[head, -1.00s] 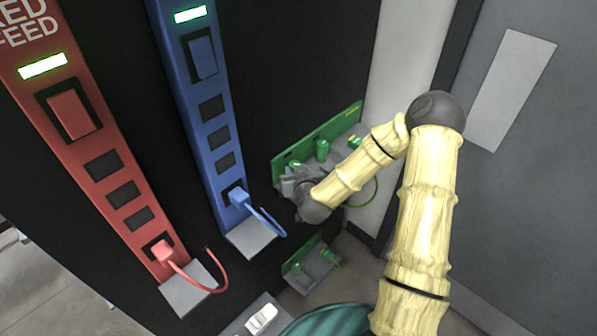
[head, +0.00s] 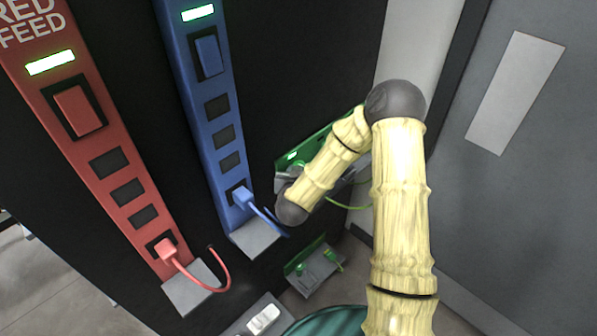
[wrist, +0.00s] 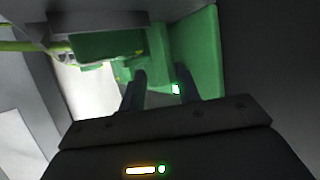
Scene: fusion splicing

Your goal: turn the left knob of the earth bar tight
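The green earth bar (head: 322,138) is on the dark rack in the head view, partly covered by my arm. A bit of green knob (head: 301,164) shows at its left end, beside a small bright light (head: 292,155). My gripper is hidden behind my arm there. In the wrist view, the two dark fingers of my gripper (wrist: 160,88) are apart and point at the green bar (wrist: 200,55). Green surface shows between and beyond them, and the lit light (wrist: 176,89) is by the right finger. I cannot tell whether either finger touches the knob.
A blue feed strip (head: 213,120) with a plugged cable and a red feed strip (head: 110,150) stand to the left. A smaller green block (head: 305,255) on a grey shelf is below. A green-yellow cable (head: 350,207) runs close by my forearm. A grey panel (head: 500,200) is at right.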

